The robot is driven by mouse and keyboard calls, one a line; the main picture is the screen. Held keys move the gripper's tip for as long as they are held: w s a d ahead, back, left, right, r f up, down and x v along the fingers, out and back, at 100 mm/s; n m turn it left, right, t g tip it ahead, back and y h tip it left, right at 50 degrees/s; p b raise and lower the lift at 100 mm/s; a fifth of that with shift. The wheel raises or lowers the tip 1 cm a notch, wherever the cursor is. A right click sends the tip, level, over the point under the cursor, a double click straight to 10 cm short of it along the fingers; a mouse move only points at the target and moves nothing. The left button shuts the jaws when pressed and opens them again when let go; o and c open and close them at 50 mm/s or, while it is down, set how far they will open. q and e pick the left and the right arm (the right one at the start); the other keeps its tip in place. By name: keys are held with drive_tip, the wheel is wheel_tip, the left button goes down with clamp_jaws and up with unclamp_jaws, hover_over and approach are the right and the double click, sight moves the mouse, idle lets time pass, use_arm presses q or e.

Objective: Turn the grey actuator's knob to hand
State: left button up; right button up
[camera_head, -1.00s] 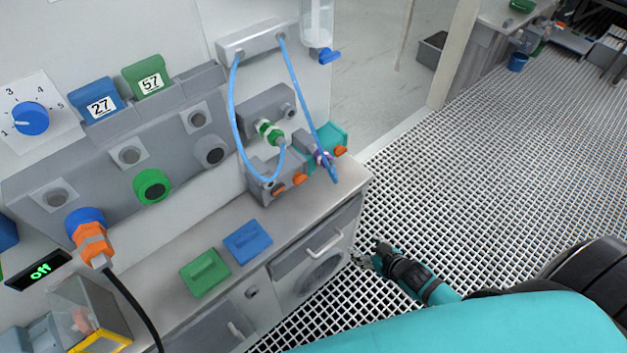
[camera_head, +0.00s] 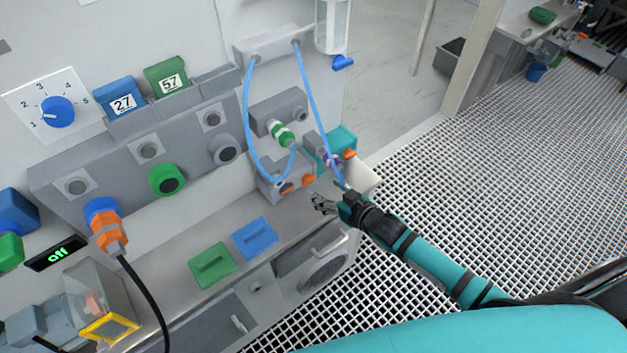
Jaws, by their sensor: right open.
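The grey actuator (camera_head: 271,186) sits at the right end of the worktop, against the wall, below a grey block with a green-ringed fitting. An orange knob (camera_head: 308,181) shows on its right side, with another orange part (camera_head: 286,188) on its front. Which way the knob points is too small to tell. A teal actuator (camera_head: 340,138) with its own orange knob (camera_head: 349,154) stands behind it to the right. My right gripper (camera_head: 315,203) is open and empty, just below and right of the grey actuator's knob, apart from it in the picture. My left gripper is not in view.
Blue tubes (camera_head: 249,130) loop down from a wall block (camera_head: 268,45) close to the actuators. A green plate (camera_head: 211,264) and a blue plate (camera_head: 255,238) lie on the worktop (camera_head: 180,250). An orange plug (camera_head: 108,232) with a black cable is at left.

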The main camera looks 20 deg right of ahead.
sight(309, 180)
drive_tip(key=x, duration=0.6)
drive_tip(key=shift+w+a+f, duration=0.2)
drive_tip(key=shift+w, duration=0.15)
drive_tip(key=c, duration=1.2)
drive_tip(key=shift+o, duration=0.2)
